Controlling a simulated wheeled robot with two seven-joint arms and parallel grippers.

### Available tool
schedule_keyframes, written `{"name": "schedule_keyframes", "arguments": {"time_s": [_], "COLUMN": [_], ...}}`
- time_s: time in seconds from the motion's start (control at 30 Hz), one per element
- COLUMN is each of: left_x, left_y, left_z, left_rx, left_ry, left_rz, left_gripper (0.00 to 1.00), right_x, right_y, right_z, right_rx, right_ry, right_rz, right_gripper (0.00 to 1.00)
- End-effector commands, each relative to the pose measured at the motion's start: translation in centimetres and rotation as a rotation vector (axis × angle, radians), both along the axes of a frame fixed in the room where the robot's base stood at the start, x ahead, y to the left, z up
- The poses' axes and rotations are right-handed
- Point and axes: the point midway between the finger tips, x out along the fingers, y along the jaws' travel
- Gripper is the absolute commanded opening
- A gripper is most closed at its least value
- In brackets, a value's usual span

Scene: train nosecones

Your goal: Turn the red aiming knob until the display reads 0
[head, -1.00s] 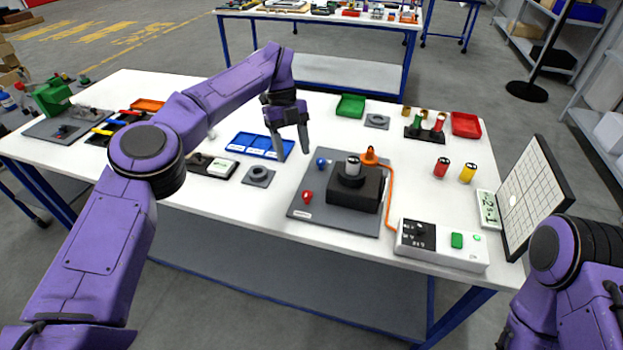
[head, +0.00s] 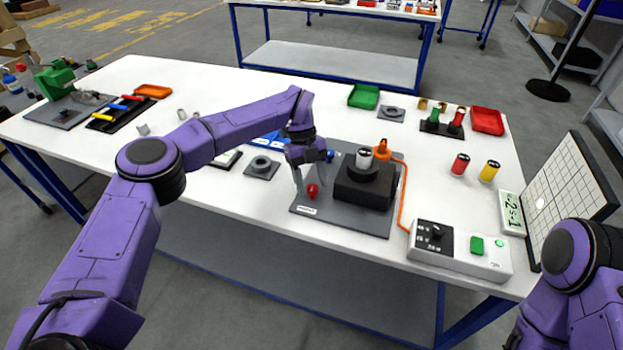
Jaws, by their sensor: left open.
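The red knob (head: 312,191) sits at the front left of the grey base plate (head: 340,220), beside the black block (head: 362,193) with a silver-topped cylinder. My left gripper (head: 312,187) is open and points down at the red knob, a finger to each side of it in the picture; I cannot tell if they touch it. The small display (head: 511,213) at the right shows dark characters, seemingly a 2 and a 1, too small to read surely. It stands beside a white grid board (head: 560,185) with a bright spot (head: 540,203). My right gripper is out of view.
A blue knob (head: 330,156) lies just behind the left gripper. An orange cable (head: 402,200) runs to the white control box (head: 460,250), which has a green button. A grey ring fixture (head: 261,165) stands left of the plate. The table front left is clear.

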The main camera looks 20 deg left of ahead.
Motion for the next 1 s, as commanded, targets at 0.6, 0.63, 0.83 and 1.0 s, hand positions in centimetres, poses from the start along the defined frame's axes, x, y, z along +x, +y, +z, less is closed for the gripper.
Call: {"name": "schedule_keyframes", "arguments": {"time_s": [0.6,0.63,0.83,1.0], "left_x": [-0.21,-0.21,-0.17,-0.12], "left_y": [-0.21,-0.21,-0.2,-0.29], "left_z": [-0.71,-0.71,-0.68,-0.65], "left_rx": [0.001,0.0,0.001,0.002], "left_ry": [-0.001,-0.001,0.0,-0.001], "left_rz": [0.0,-0.001,-0.032,-0.115], "left_gripper": [0.03,0.03,0.03,0.03], "right_x": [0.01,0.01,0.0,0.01], "right_y": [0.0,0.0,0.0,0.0], "right_z": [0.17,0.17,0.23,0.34], "right_rx": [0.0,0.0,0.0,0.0], "right_ry": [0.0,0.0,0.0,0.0], "right_rz": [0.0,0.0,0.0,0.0], "right_gripper": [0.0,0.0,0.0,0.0]}}
